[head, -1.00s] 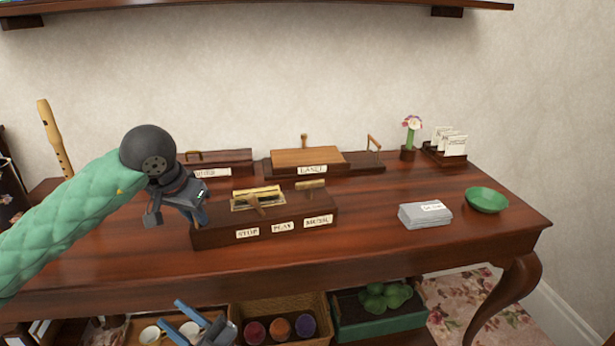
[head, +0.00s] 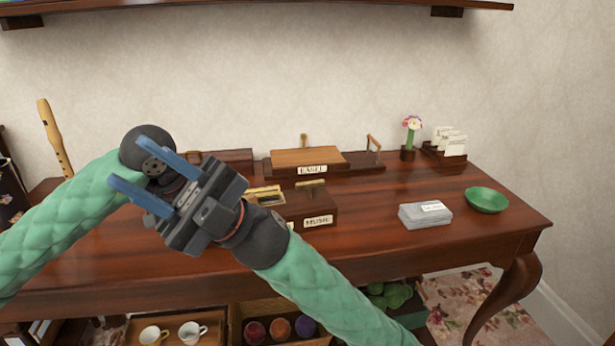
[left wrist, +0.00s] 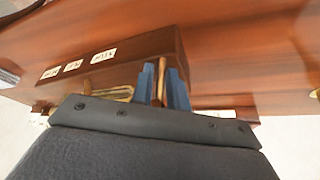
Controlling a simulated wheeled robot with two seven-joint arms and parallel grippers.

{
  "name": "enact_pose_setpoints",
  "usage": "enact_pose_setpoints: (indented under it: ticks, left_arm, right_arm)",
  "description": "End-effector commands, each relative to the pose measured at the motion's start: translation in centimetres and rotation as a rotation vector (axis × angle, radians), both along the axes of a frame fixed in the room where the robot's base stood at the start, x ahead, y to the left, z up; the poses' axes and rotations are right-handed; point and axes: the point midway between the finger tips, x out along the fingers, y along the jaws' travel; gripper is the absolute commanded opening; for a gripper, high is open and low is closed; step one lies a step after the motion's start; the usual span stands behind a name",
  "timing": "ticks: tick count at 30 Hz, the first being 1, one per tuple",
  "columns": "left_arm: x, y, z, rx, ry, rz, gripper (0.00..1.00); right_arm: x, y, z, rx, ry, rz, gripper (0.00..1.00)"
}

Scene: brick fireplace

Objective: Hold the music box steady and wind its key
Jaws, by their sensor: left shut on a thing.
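The music box (head: 318,207) is a long dark wooden box on the desk with a "MUSIC" label on its front. Brass parts (head: 264,193) show on its top; my right gripper and wrist hide its left half. It also shows in the left wrist view (left wrist: 130,50), with several labels. My left gripper (left wrist: 160,72) is shut on a thin wooden part at the box's left end; the head view hides its fingers. My right gripper (head: 130,162) is open and empty, in front of my left wrist and apart from the box. I cannot clearly make out the key.
Behind stands a box labelled "EASEL" (head: 307,158). A recorder (head: 55,140) stands at the left.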

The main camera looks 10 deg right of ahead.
Motion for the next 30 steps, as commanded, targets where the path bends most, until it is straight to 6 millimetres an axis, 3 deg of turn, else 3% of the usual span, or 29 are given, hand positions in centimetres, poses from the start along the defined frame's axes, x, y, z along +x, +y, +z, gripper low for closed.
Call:
enact_pose_setpoints:
  ticks: [1, 5, 11, 20, 30]
  left_arm:
    - [0.0, 0.0, 0.0, 0.000, 0.000, 0.000, 0.00]
    - [0.0, 0.0, 0.0, 0.000, 0.000, 0.000, 0.00]
    - [0.0, 0.0, 0.0, 0.000, 0.000, 0.000, 0.00]
    - [0.0, 0.0, 0.0, 0.000, 0.000, 0.000, 0.00]
    - [0.0, 0.0, 0.0, 0.000, 0.000, 0.000, 0.00]
  right_arm:
    - [-0.7, -0.7, 1.4, 0.002, -0.041, 0.009, 0.33]
    - [-1.7, -1.5, 3.6, -0.017, -0.147, 0.001, 0.33]
    - [0.1, -0.8, 4.2, -0.093, -0.342, -0.114, 0.33]
    - [8.5, 0.8, 2.3, -0.272, -0.688, -0.397, 0.33]
    - [18.8, -0.4, 0.8, -0.489, -1.131, -0.637, 0.33]
